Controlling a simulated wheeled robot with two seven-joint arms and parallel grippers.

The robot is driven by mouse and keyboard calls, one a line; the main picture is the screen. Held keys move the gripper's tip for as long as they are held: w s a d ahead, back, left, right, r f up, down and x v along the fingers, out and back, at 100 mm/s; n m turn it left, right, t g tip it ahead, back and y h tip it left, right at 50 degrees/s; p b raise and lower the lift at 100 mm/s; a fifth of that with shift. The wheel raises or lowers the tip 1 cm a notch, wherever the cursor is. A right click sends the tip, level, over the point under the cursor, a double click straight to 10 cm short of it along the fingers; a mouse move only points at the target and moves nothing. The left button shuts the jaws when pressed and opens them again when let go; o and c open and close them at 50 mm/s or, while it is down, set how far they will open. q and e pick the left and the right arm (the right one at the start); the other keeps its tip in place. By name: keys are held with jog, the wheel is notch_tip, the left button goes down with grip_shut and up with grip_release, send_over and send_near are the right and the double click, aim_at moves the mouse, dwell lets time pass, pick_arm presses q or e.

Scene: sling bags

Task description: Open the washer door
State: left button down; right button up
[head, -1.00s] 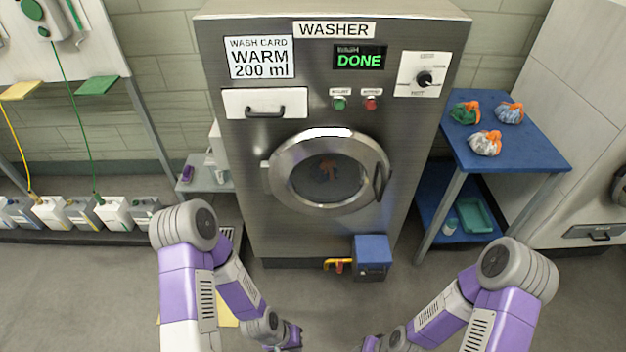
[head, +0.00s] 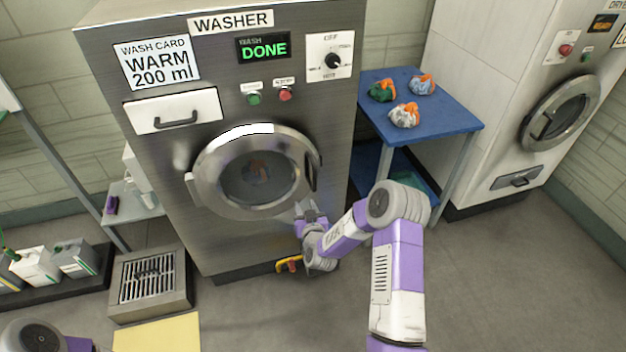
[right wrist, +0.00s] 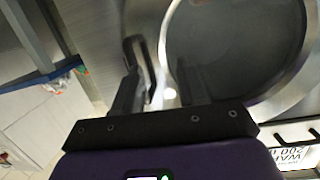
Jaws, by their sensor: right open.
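The washer (head: 215,262) has a round glass door (head: 195,166) that is shut, with dark orange cloth showing behind the glass. The dark vertical door handle (head: 312,171) is on the door's right side. My right gripper (head: 309,206) is open, just below the handle in the head view. In the right wrist view the gripper (right wrist: 160,85) points at the door ring, and the handle (right wrist: 133,48) lies close to the left finger's tip. Whether they touch, I cannot tell. My left gripper is out of view.
The washer display (head: 263,47) reads DONE. A blue table (head: 445,118) with several bundled bags stands right of the washer, and a dryer (head: 515,150) stands beyond it. A floor drain (head: 148,279) is at lower left.

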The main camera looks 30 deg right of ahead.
aim_at(315, 177)
jog(key=d+r+h, duration=0.1)
jog(key=w+d+r+h, duration=0.1)
jog(key=d+r, duration=0.1)
jog(key=d+r+t+h, duration=0.1)
jog(key=d, duration=0.1)
jog(key=shift+w+r+m, duration=0.15)
jog(key=shift+w+m, duration=0.1)
jog(key=shift+m, duration=0.15)
jog(key=shift+b+x, duration=0.95)
jog(key=shift+x, duration=2.5)
grip_shut()
